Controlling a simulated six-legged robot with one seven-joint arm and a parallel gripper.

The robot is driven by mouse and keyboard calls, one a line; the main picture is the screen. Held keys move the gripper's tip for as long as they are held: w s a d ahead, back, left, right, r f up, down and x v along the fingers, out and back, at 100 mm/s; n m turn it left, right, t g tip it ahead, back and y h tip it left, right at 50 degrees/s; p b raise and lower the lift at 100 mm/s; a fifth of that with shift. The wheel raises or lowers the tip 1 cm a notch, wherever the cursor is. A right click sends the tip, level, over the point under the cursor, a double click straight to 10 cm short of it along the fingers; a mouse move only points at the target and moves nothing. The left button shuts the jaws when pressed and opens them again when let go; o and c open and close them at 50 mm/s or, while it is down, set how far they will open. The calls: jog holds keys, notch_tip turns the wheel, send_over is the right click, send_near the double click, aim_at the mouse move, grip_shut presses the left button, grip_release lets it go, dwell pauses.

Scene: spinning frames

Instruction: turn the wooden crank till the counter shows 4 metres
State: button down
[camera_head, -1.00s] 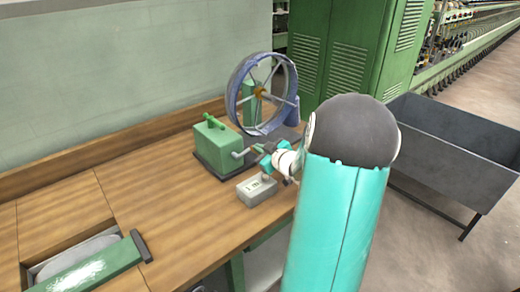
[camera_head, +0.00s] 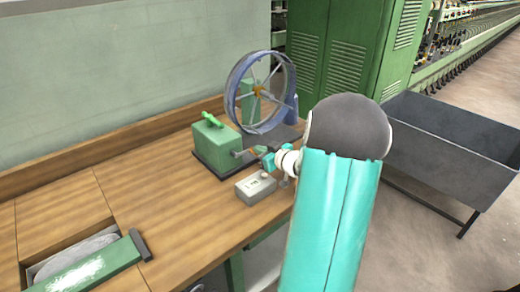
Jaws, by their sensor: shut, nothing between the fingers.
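A green box (camera_head: 217,147) stands on the wooden bench, with a crank (camera_head: 241,153) on its right side. A small brownish part by the crank may be its wooden handle. My gripper (camera_head: 258,151) is shut beside the crank end; I cannot tell whether it touches it. My teal arm reaches in from the lower right. A large blue-grey spoked wheel (camera_head: 233,88) stands behind the box. The grey counter box (camera_head: 256,192) sits in front of it, with a small pale window too small to read.
The wooden bench (camera_head: 165,200) is clear to the left of the green box. A green-topped piece (camera_head: 85,272) lies at the front left. A grey metal trough (camera_head: 440,140) stands on the floor at right, before green cabinets (camera_head: 345,55).

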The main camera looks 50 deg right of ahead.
jog(key=shift+d+f+m+y, duration=0.25)
jog(key=shift+f+m+y, duration=0.35)
jog(key=shift+f+m, duration=0.45)
jog(key=f+m, duration=0.1)
jog(key=m+y, duration=0.1)
jog(key=m, duration=0.1)
jog(key=shift+f, duration=0.35)
jog(key=shift+a+f+m+t+y, duration=0.15)
jog(key=shift+f+m+t+y, duration=0.2)
jog(key=shift+m, duration=0.2)
jog(key=shift+a+f, duration=0.15)
jog(key=shift+f, duration=0.3)
